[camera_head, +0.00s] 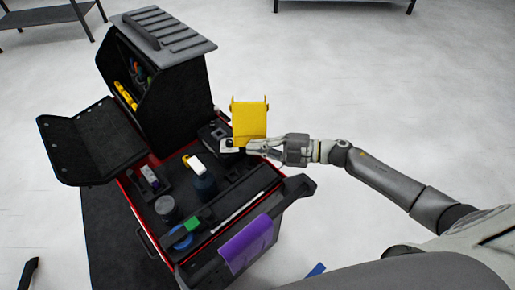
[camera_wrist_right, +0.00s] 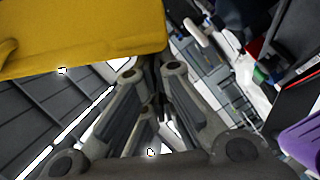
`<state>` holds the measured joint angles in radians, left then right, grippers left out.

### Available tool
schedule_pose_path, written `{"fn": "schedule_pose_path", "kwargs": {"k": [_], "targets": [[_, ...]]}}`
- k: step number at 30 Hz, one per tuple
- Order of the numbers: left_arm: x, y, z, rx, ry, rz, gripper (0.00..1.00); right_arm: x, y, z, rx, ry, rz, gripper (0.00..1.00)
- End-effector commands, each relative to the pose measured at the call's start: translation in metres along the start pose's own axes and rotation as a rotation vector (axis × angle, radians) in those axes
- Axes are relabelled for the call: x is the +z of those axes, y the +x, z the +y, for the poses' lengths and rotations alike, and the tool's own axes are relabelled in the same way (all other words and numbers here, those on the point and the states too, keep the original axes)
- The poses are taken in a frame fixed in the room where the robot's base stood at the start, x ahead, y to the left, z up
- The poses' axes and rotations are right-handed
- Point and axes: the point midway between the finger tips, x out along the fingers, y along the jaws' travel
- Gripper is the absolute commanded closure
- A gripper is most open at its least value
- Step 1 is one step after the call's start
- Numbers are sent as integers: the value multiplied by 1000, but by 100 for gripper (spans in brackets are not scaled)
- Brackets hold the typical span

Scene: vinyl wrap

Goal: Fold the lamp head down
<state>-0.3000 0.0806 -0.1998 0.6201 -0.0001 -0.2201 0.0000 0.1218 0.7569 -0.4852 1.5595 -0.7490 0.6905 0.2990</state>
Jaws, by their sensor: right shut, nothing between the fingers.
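The yellow lamp head (camera_head: 250,120) stands upright as a flat panel at the right rear of the tool cart. It also shows large in the right wrist view (camera_wrist_right: 80,38), across the top left. My right gripper (camera_head: 252,146) comes in from the right and is shut and empty at the panel's lower edge. In the right wrist view, my fingers (camera_wrist_right: 152,85) lie just below and beside the yellow panel. I cannot tell whether they touch it. The lamp's base and hinge are mostly hidden behind my gripper. My left gripper is not in view.
The red and black tool cart (camera_head: 150,236) holds a dark bottle (camera_head: 205,187), a grey cup (camera_head: 166,207) and a green-tipped tool (camera_head: 193,224). A purple cloth (camera_head: 246,244) hangs over its front edge. A tall black box (camera_head: 180,92) stands at the back.

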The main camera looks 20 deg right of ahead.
Motion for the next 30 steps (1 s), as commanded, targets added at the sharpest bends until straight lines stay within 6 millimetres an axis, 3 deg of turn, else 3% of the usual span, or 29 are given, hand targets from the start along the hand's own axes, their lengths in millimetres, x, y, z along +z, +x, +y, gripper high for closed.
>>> {"fn": "schedule_pose_path", "kwargs": {"k": [1,3,10,30], "targets": [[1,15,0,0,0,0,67,7,2,-8,8,-26,-1,100],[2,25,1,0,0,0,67,12,3,-9,18,-66,-1,100],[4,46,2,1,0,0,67,21,5,-9,42,-165,-1,100],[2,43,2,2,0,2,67,20,4,-2,47,-190,0,100]]}}
